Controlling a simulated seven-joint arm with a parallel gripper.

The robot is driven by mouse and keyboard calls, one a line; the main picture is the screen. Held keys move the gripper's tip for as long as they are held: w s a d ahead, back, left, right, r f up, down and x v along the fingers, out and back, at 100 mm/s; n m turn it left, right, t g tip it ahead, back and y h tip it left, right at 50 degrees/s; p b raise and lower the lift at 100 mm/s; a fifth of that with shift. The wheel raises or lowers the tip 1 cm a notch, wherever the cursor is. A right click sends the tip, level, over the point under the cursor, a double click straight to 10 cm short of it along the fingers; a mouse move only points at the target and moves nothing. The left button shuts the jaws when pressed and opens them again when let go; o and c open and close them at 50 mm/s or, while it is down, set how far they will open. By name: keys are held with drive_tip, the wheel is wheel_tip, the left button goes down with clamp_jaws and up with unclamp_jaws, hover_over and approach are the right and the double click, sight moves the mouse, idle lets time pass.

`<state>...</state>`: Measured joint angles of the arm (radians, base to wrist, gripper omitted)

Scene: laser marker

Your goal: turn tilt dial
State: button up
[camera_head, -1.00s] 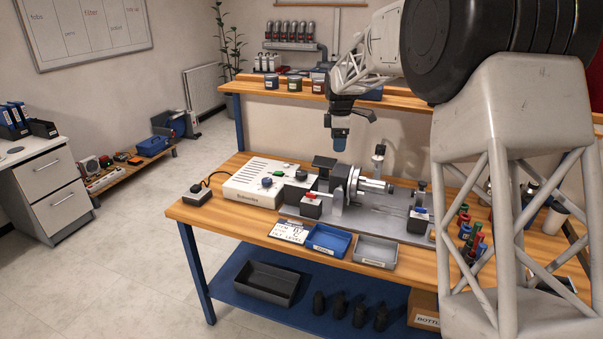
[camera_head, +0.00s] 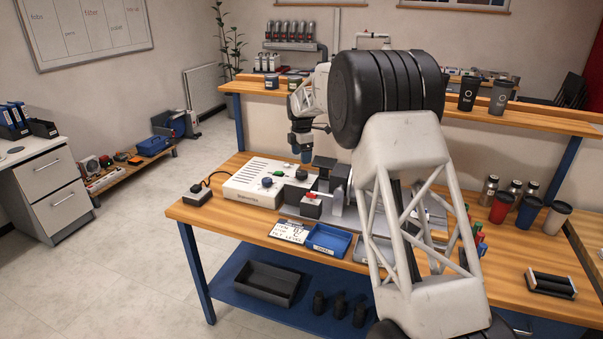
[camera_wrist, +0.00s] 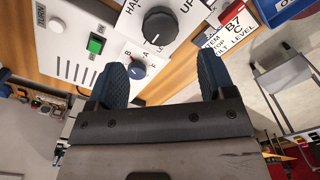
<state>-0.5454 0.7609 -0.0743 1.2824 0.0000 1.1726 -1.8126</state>
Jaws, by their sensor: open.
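A large black dial (camera_wrist: 160,25) with a white pointer line is at the top of the wrist view. Lettering including "UP" stands beside it, partly cut off. A smaller blue dial (camera_wrist: 137,72) marked A and B is below it, between the fingers nearer the left one. I cannot read the word tilt at either dial. My gripper (camera_wrist: 162,80) is open and empty, its blue pads spread. In the head view my gripper (camera_head: 302,157) hangs above the right part of the white control box (camera_head: 246,187), apart from the dials.
A green switch (camera_wrist: 96,44) is left of the dials. A red lever (camera_head: 317,195) is right of the box. My arm hides much of the bench's right side.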

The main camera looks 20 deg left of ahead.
sight(302, 172)
drive_tip(key=shift+f, duration=0.1)
drive_tip(key=shift+f, duration=3.8)
drive_tip(key=c, duration=0.9)
